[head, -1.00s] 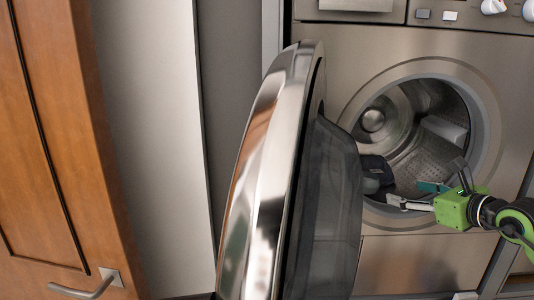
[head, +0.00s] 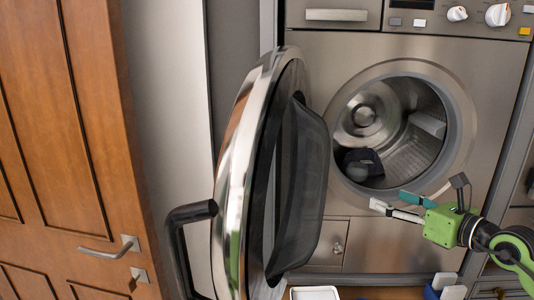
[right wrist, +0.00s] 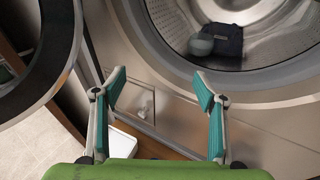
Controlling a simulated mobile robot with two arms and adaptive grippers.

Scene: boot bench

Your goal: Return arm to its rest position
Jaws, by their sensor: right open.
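My right gripper (head: 388,201) is open and empty, in front of the lower rim of the washing machine (head: 304,91). In the right wrist view its two teal-padded fingers (right wrist: 160,88) are spread with nothing between them. The machine's round door (head: 240,165) stands open to the left, with a black handle. Inside the drum (head: 421,153) lies a dark item (head: 371,167) with a grey-green rounded part; these also show in the right wrist view (right wrist: 228,42). The gripper is apart from them. My left gripper is not in view.
A wooden door (head: 95,120) with a metal handle (head: 108,249) stands at the left. A white tray (head: 315,293) sits low in front of the machine. Blue and white objects (head: 440,284) lie at the lower right, partly cut off.

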